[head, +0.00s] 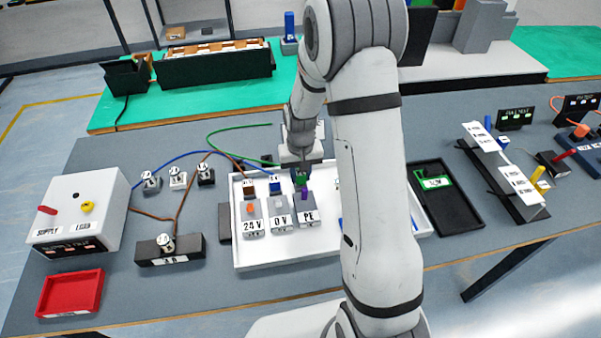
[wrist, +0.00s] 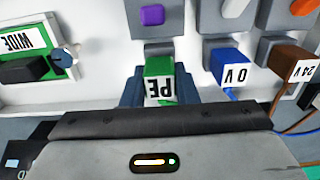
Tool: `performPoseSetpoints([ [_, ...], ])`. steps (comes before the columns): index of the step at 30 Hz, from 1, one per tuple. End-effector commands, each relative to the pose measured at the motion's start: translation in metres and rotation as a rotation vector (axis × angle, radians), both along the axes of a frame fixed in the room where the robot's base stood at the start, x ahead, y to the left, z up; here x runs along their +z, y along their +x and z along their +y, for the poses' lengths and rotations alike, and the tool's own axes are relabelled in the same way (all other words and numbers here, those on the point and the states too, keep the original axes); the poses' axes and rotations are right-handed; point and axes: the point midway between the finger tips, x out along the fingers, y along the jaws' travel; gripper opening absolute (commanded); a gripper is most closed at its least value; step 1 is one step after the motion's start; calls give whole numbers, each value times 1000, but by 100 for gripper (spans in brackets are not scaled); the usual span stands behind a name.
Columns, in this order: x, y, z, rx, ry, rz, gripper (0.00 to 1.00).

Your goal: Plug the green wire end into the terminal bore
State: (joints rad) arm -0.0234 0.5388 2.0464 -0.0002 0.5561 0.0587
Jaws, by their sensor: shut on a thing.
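The green wire end (wrist: 158,68), labelled PE, sits between the two jaws of my gripper (wrist: 159,92) in the wrist view. In the head view it shows as a small green patch (head: 301,178) below my gripper (head: 301,172). The gripper is shut on it. The grey PE terminal block (head: 307,216) with a purple button lies right in front of the green end; its button (wrist: 152,15) shows in the wrist view. The bore is hidden, and I cannot tell whether the tip is inside it. The green wire (head: 228,129) arcs away to the left.
Beside the PE block stand the 0 V block (head: 281,220) with a blue end (wrist: 229,68) and the 24 V block (head: 252,222) with a brown end (wrist: 291,65). A white tray (head: 270,262) holds them. A green-and-black WIDE part (wrist: 38,55) lies on the other side.

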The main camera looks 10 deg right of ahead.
Motion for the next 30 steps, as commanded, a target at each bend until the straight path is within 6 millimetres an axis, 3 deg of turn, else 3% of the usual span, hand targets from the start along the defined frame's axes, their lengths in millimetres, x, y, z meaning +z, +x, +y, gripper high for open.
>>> performPoseSetpoints([
  [13, -12, 0, 0, 0, 0, 0, 4],
  [14, -11, 0, 0, 0, 0, 0, 28],
  [15, -11, 0, 0, 0, 0, 0, 32],
  [23, -11, 0, 0, 0, 0, 0, 52],
  [30, -10, 0, 0, 0, 0, -1, 52],
])
